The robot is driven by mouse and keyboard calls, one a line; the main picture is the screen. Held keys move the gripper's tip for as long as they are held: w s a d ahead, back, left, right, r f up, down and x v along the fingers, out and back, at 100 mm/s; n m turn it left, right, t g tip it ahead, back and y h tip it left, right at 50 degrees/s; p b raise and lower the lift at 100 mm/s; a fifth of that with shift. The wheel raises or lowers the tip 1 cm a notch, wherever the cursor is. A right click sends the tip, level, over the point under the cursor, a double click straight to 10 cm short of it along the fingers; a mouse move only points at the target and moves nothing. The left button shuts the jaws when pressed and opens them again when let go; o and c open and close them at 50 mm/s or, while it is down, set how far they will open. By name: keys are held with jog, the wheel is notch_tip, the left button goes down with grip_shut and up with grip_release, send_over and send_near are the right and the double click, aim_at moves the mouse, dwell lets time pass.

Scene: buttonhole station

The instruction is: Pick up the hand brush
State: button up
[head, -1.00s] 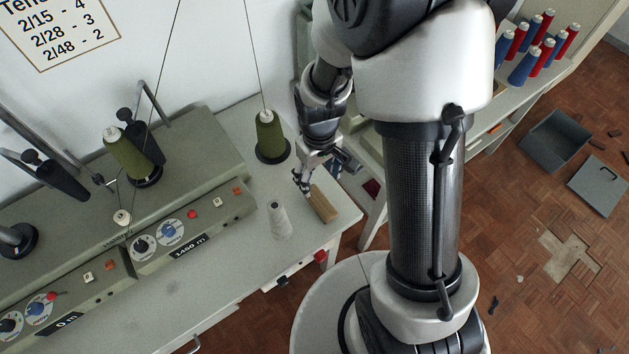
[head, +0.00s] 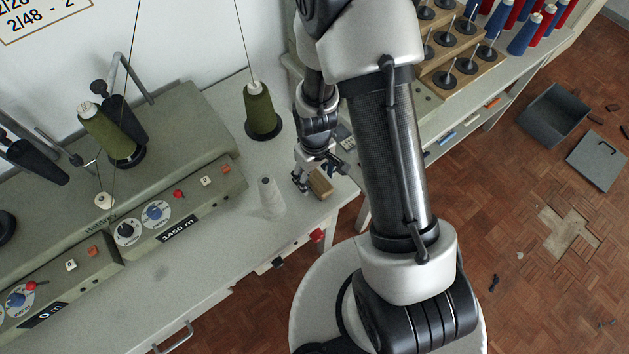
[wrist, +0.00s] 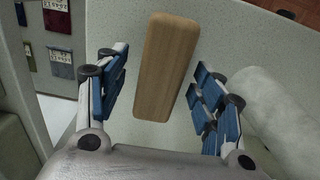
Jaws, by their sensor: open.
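The hand brush is a wooden block (head: 320,183) lying near the front right corner of the machine table. In the wrist view its plain wooden back (wrist: 166,65) faces me; no bristles show. My gripper (head: 316,172) is above it and hides part of it in the head view. In the wrist view my gripper (wrist: 155,98) is open, with one set of blue-padded fingers on each side of the brush. A gap shows on both sides, and nothing is held.
A green yarn cone (head: 261,110) stands behind. The winding machine (head: 175,190) fills the table's left side.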

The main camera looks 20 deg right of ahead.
aim_at(315, 176)
jog(key=shift+f, duration=0.85)
jog(key=shift+r, duration=0.1)
jog(key=c, duration=1.3)
notch_tip(315, 176, up, 20)
jog(key=p, duration=0.6)
